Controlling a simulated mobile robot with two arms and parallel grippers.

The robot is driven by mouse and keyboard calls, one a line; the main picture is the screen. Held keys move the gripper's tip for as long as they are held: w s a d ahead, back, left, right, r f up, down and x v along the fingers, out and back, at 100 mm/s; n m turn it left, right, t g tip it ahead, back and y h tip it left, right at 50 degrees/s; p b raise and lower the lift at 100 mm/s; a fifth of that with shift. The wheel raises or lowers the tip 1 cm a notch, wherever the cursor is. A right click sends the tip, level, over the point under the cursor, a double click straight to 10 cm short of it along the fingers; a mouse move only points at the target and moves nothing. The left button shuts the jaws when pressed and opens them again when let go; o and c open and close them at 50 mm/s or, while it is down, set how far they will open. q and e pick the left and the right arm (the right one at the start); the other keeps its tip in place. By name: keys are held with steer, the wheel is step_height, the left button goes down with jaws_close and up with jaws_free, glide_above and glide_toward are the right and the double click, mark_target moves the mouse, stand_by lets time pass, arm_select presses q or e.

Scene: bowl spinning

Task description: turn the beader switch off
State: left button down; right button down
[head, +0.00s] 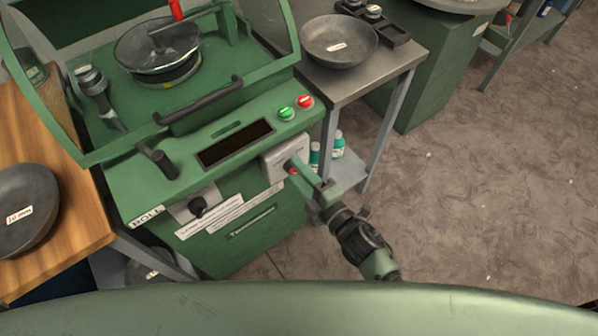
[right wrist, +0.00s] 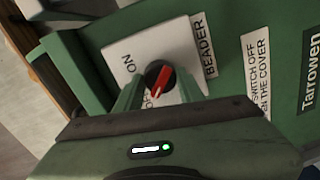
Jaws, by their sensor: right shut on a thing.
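The beader switch is a black round knob with a red pointer (right wrist: 160,80) on a white plate (right wrist: 125,48), with "ON" and "BEADER" lettering beside it. The pointer lies slantwise, its pale-tipped end toward the lower left, where a second label is partly hidden by a finger. In the head view the white switch plate (head: 272,164) is on the green machine's front right. My right gripper (head: 297,171) reaches it from the lower right. In the right wrist view its fingers (right wrist: 160,88) are shut on the knob, one on each side. My left gripper is not in view.
The green machine (head: 220,245) has green (head: 286,113) and red (head: 305,101) buttons above the switch and another black knob (head: 197,207) at lower left. A grey table (head: 352,82) with a bowl (head: 339,41) stands right. Open floor lies at right.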

stand_by(0.4)
steer(key=c, duration=0.9)
jaws_free()
steer(key=v, duration=0.7)
steer(key=shift+s+d+r+b, duration=0.1)
steer(key=shift+s+d+b, duration=0.15)
steer(key=shift+s+b, duration=0.1)
